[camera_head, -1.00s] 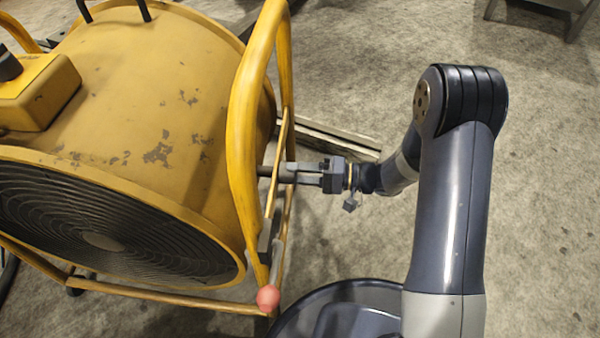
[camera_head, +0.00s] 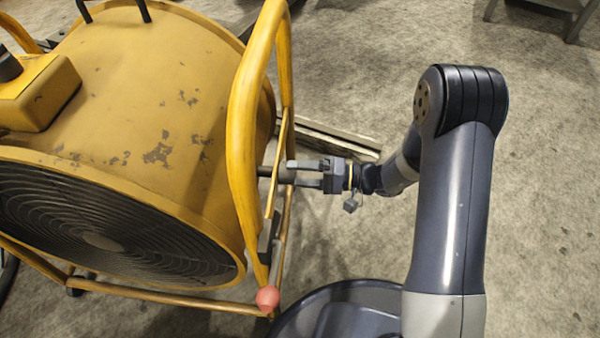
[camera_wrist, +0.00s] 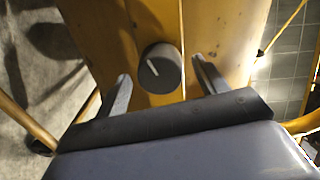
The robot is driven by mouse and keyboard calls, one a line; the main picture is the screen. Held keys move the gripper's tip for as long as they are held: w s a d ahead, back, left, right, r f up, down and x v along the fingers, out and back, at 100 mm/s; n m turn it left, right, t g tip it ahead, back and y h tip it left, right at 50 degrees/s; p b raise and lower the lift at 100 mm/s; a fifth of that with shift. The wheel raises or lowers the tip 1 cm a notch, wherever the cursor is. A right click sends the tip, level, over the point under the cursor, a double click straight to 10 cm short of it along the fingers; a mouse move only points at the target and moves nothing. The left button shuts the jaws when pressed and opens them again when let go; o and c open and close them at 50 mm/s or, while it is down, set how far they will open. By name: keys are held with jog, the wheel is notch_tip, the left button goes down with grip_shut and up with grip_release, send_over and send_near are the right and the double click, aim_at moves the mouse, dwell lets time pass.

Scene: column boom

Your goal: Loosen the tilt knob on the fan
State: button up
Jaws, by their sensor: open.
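The fan (camera_head: 130,110) is a scuffed yellow drum with a dark front grille, held in a yellow tube frame at the left of the head view. The tilt knob (camera_wrist: 161,68) is a dark round knob with a pale line on its face, in the wrist view. In the head view it sits at the frame's right side, partly hidden by the fingers. My gripper (camera_head: 290,172) is open, pointing left at the frame. In the wrist view its two fingers (camera_wrist: 160,85) stand on either side of the knob, with gaps showing on both sides.
The yellow frame tube (camera_head: 243,140) rises close beside the fingers. A red ball-ended lever (camera_head: 267,298) sits low on the frame. Flat bars (camera_head: 330,137) lie on the floor behind my gripper.

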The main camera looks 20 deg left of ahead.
jog(key=p+v, duration=0.3)
jog(key=v, duration=0.7)
jog(key=shift+d, duration=0.4)
jog(key=shift+a, duration=0.1)
jog(key=b+x, duration=0.3)
jog(key=x, duration=0.7)
jog(key=shift+a, duration=0.35)
